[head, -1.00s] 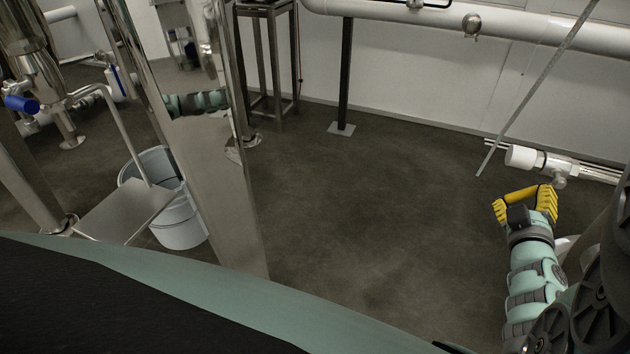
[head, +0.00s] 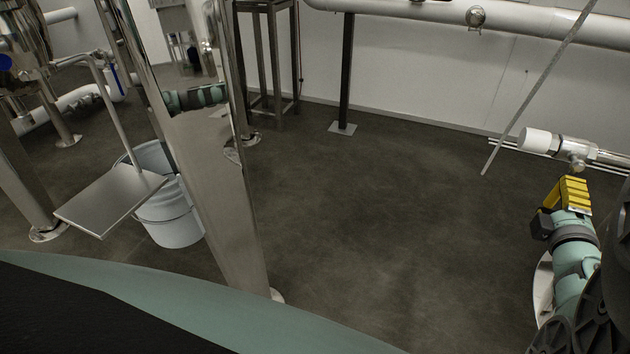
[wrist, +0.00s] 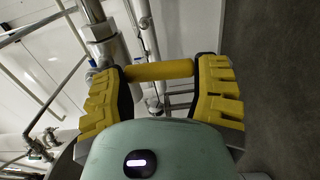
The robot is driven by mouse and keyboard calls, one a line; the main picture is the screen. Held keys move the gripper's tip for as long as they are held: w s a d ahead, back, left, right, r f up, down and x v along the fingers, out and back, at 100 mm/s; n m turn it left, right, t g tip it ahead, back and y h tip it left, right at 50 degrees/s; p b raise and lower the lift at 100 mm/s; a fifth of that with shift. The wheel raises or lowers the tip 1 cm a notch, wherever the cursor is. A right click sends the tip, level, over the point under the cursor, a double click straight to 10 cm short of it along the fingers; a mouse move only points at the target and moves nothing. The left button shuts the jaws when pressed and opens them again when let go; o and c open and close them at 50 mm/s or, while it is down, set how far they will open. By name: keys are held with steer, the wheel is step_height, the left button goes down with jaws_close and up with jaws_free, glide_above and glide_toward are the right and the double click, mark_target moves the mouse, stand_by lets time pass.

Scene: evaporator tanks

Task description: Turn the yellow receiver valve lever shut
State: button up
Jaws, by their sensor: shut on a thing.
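The yellow lever (wrist: 158,71) is a short round bar lying between the two yellow ribbed fingers of my gripper (wrist: 165,77) in the wrist view. My gripper is shut on it, with one finger at each end of the bar. In the head view my gripper (head: 569,194) is at the right, just below a metal pipe fitting with a white end (head: 540,142). There the fingers are seen side-on and I cannot make out the lever. In the wrist view metal pipework (wrist: 108,48) stands just beyond the lever; the join between them is unclear.
A white bucket (head: 170,222) and a flat metal plate (head: 108,204) are at the left, beside a shiny steel leg (head: 220,190). A thin slanted rod (head: 525,110) hangs left of the fitting. The middle floor (head: 370,220) is clear.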

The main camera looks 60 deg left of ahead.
steer(key=shift+d+f, duration=0.25)
steer(key=shift+f, duration=0.05)
steer(key=o, duration=0.9)
steer(key=shift+w, duration=0.1)
steer(key=o, duration=0.3)
steer(key=shift+w+a+r, duration=0.15)
steer(key=shift+a+r, duration=0.05)
steer(key=shift+a, duration=0.15)
steer(key=shift+o, duration=1)
steer(key=shift+r, duration=0.1)
steer(key=shift+d, duration=0.1)
steer(key=shift+d, duration=0.1)
steer(key=v, duration=1.2)
